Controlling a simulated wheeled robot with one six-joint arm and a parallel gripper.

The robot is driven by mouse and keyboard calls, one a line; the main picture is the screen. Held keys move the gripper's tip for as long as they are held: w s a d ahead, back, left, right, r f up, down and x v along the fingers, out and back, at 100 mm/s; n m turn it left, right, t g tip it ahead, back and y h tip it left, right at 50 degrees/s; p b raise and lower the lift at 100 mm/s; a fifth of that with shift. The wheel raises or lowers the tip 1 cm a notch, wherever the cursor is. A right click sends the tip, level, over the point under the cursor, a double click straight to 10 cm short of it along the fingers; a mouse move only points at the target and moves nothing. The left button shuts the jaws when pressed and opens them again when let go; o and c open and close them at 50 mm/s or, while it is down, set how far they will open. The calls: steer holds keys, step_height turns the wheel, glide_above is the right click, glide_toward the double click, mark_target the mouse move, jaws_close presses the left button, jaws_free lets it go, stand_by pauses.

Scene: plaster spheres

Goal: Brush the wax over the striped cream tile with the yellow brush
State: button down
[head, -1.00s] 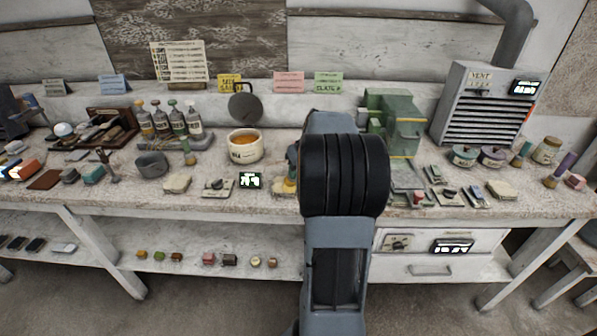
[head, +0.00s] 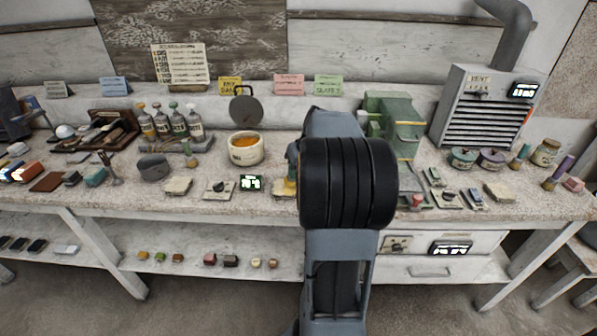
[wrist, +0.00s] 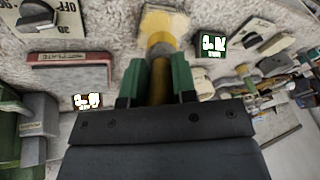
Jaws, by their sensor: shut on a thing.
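My gripper (wrist: 160,82) is shut on the yellow brush (wrist: 159,45), between its green fingers in the wrist view. The brush points at a cream tile (wrist: 170,21) on the bench. Its tip overlaps the tile's near part in that view; I cannot tell whether it touches. Stripes and any wax coat on the tile are too unclear to see. In the head view my arm hides the gripper and most of the tile; a bit of the yellow brush (head: 291,187) shows left of the arm. A white pot of orange wax (head: 245,149) stands behind, to the left.
A small display (head: 250,184) and a dial plate (head: 219,189) lie left of the tile. A red-framed plate (wrist: 68,70) shows in the wrist view. A green machine (head: 400,125) stands behind right, beside the grey vent box (head: 482,108). Bottles (head: 178,124) stand at back left.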

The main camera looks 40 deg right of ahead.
steer(key=shift+r, duration=0.55)
steer(key=shift+r, duration=0.1)
step_height(320, 180, up, 4)
steer(key=p, duration=0.3)
steer(key=shift+s+a+f, duration=0.1)
steer(key=shift+f, duration=0.1)
stand_by(0.5)
